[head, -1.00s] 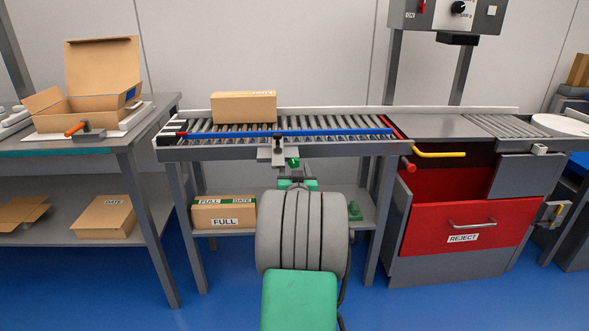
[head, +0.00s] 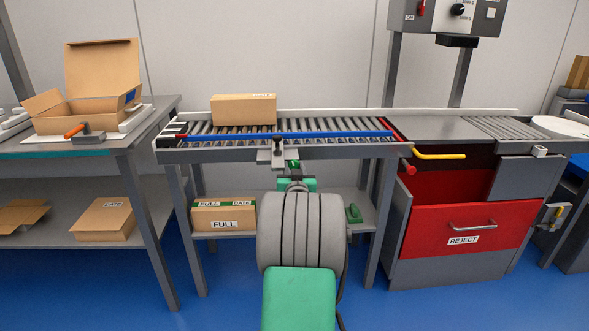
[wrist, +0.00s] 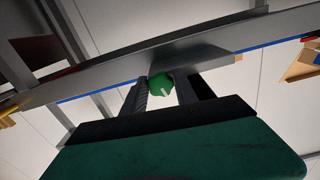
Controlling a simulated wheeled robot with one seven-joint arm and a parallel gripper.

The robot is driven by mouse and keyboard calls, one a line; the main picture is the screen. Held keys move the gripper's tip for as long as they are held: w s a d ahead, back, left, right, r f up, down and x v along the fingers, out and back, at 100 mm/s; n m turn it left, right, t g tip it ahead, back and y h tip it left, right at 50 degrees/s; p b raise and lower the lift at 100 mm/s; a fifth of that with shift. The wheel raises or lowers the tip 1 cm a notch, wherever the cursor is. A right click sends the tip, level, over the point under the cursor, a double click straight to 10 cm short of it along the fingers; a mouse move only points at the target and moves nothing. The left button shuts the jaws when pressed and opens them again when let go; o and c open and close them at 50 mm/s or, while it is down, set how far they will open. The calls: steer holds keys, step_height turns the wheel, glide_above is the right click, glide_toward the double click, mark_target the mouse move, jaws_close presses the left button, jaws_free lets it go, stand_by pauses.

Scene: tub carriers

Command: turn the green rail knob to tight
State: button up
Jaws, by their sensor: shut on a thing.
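The green rail knob (head: 293,163) is under the front edge of the roller conveyor, beneath a grey clamp bracket (head: 271,157) on the blue guide rail (head: 330,133). In the wrist view the knob (wrist: 160,84) sits between the two dark fingers of my gripper (wrist: 163,92), which is shut on it. A short white mark shows on the knob's face, at a slant. In the head view my gripper (head: 294,174) is just below the bracket and partly hidden by my wrist. I cannot read a tight or loose marking.
A closed carton (head: 244,110) stands on the rollers behind the rail. A carton labelled FULL (head: 223,216) and a green object (head: 353,213) are on the lower shelf. A red reject drawer (head: 460,237) and a yellow handle (head: 440,156) are to the right.

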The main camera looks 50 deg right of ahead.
jaws_close()
steer(key=m+b, duration=0.1)
steer(key=m, duration=0.2)
steer(key=shift+w+a, duration=0.1)
steer(key=o, duration=1.1)
jaws_free()
